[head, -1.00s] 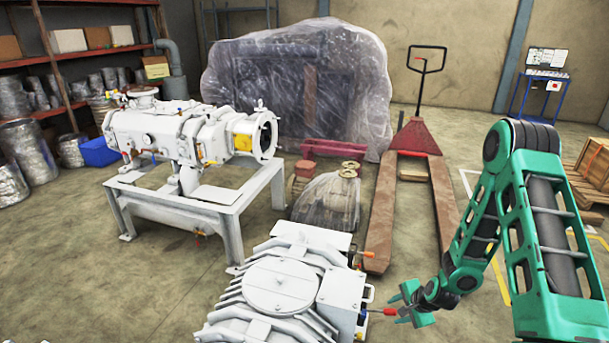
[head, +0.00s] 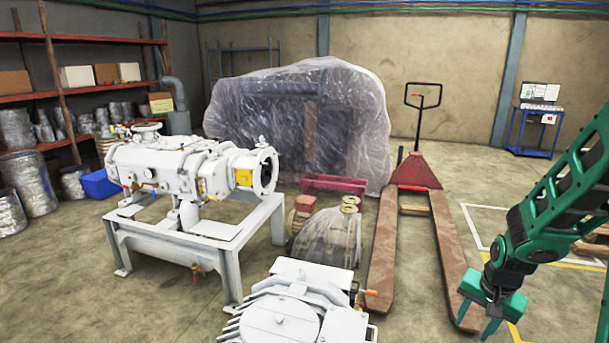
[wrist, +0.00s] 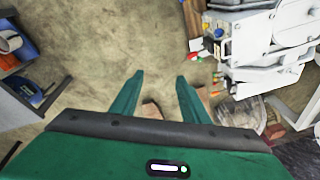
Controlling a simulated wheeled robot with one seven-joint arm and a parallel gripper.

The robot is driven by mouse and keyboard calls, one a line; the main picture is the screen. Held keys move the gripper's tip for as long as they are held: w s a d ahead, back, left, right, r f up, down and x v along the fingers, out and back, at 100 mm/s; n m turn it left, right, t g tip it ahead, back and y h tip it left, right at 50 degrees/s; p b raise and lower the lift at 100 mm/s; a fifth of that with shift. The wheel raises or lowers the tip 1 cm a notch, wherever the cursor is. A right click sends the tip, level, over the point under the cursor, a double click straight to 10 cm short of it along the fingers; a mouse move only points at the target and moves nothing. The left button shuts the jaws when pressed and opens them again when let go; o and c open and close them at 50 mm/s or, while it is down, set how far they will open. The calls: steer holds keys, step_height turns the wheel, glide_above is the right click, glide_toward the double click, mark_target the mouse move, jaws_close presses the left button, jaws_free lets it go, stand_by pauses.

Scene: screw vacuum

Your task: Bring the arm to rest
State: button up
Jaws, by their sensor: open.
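My gripper (head: 474,322) is green and hangs at the lower right of the head view, pointing down. It is over the floor near the right fork of the pallet jack. In the wrist view my gripper (wrist: 158,82) shows two green fingers spread apart, with bare floor between them and nothing held. My green arm (head: 565,195) comes in from the right edge of the head view. The near white pump (head: 290,315) stands to the left, apart from the gripper. Red-handled valve parts on white machinery (wrist: 265,45) show at the right of the wrist view.
A white screw vacuum machine (head: 190,170) stands on a grey frame at left. The red pallet jack (head: 416,172) has forks reaching toward me. A plastic-wrapped machine (head: 300,110) stands behind. A blue cart (head: 535,125) is at the back right. Floor (head: 480,170) beyond the arm is clear.

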steer(key=s+r+n+g, duration=0.1)
steer(key=s+r, duration=0.7)
steer(key=s, duration=0.4)
steer(key=s+r+n+g, duration=0.1)
steer(key=s+r, duration=0.7)
steer(key=s, duration=0.4)
steer(key=shift+s+a+n+y, duration=0.2)
steer(key=shift+a+n+y, duration=0.1)
steer(key=shift+a, duration=0.05)
